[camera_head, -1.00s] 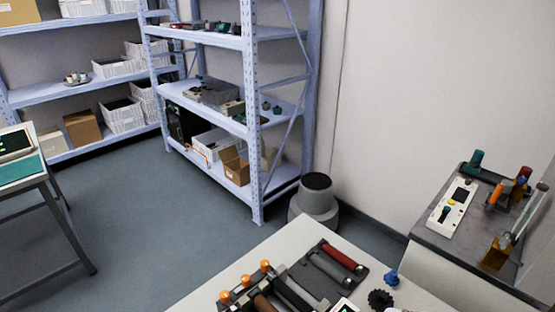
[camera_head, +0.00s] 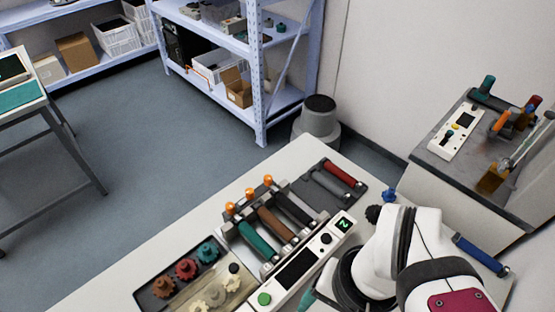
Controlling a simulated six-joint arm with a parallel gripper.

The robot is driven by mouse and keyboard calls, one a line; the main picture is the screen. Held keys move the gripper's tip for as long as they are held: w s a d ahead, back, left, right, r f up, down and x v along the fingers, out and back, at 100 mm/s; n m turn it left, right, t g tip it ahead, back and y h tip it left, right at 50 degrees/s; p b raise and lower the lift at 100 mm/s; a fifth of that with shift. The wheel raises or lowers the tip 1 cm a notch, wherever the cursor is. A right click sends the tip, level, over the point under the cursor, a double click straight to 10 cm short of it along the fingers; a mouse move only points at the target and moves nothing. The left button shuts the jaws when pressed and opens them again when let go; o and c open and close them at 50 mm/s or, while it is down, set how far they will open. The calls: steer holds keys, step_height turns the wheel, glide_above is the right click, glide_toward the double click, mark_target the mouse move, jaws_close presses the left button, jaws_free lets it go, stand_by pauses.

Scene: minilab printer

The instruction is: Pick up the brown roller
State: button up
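The brown roller (camera_head: 275,224) lies in the printer (camera_head: 297,268) on the white table. It sits between a teal roller (camera_head: 258,239) on its left and a black roller (camera_head: 294,210) on its right. Orange knobs (camera_head: 249,193) stand at the far ends of these rollers. My white arm enters at the lower right, to the right of the printer. My gripper's fingers cannot be made out; a teal tip shows at the bottom edge beside the arm, and I cannot tell what it belongs to.
A dark tray (camera_head: 327,183) with a red roller (camera_head: 341,173) and a grey roller (camera_head: 329,187) lies behind. A gear tray (camera_head: 160,267) stands left. A blue roller (camera_head: 481,254) lies right of my arm. Small blue and black knobs lie near the table's back edge.

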steer(key=w+a+r+n+h, duration=0.1)
steer(key=w+n+h, duration=0.1)
steer(key=w+n, duration=0.6)
steer(key=n+t+h, duration=0.1)
steer(key=n, duration=0.6)
glide_toward(275, 222)
steer(key=f, duration=0.6)
steer(key=d+f, duration=0.1)
steer(key=f, duration=0.2)
steer(key=shift+w+f, duration=0.25)
steer(key=shift+w, duration=0.05)
jaws_close()
